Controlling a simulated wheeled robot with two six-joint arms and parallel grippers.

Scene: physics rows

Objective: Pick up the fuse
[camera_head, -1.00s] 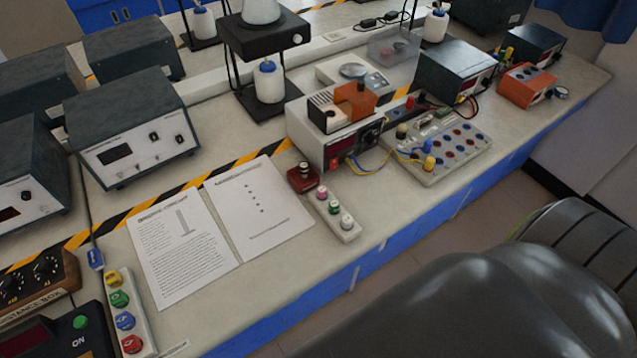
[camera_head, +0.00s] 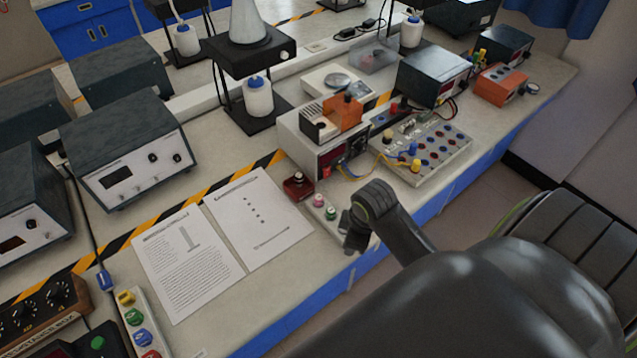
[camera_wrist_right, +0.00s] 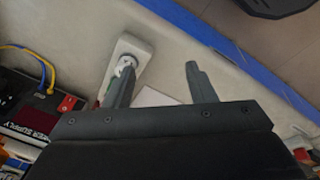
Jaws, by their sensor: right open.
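I cannot make out a fuse for certain in either view. My right gripper (camera_head: 354,238) hangs over the front edge of the bench, at the near end of a white terminal strip (camera_head: 312,203) with coloured knobs, and covers part of it. In the right wrist view my right gripper (camera_wrist_right: 160,82) has its two fingers apart with nothing between them. The strip (camera_wrist_right: 141,46) with a pale round knob (camera_wrist_right: 127,62) lies behind the left finger. My left gripper is not in view.
A dark red block (camera_head: 298,187) stands by the strip, beside the power supply (camera_head: 303,148). A terminal board (camera_head: 455,152) with wires is to the right. Printed sheets (camera_head: 190,260) lie flat to the left. The blue bench edge (camera_head: 290,330) runs along the front.

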